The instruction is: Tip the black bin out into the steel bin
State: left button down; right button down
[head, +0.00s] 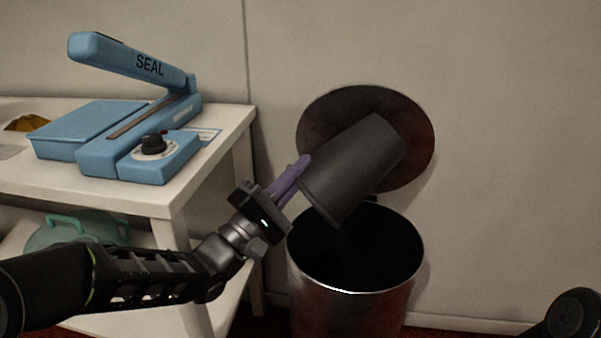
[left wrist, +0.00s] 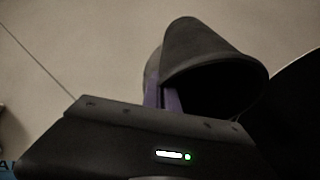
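The black bin (head: 357,167) is a tapered dark cup, tilted well over, its closed end up and right and its rim down and left. My left gripper (head: 294,177), with purple fingers, is shut on the bin's wall near the rim. In the left wrist view, the black bin (left wrist: 208,45) shows its dark mouth; its contents cannot be seen. The steel bin (head: 350,305) stands on the floor below, its lid (head: 318,124) open against the wall. The black bin's rim is above the steel bin's opening, whose inside is too dark to read. My right gripper is out of view.
A white table (head: 225,128) at the left holds a blue sealer (head: 140,130) marked SEAL. A green container (head: 75,230) sits on its lower shelf. The wall is close behind the steel bin; the floor to the right shows little. Part of my right arm is at bottom right.

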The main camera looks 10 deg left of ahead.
pick_arm(q)
jog(key=shift+f, duration=0.15)
notch_tip(320, 180, down, 2)
jog(key=shift+w+f+b, duration=0.1)
jog(key=shift+f+b, duration=0.05)
jog(key=shift+b, duration=0.9)
jog(key=shift+r+p, duration=0.95)
jog(key=shift+r, duration=0.2)
jog(key=shift+f+b, duration=0.8)
jog(key=shift+f, duration=0.2)
jog(key=shift+r, duration=0.1)
notch_tip(320, 180, up, 6)
jog(key=p, duration=0.5)
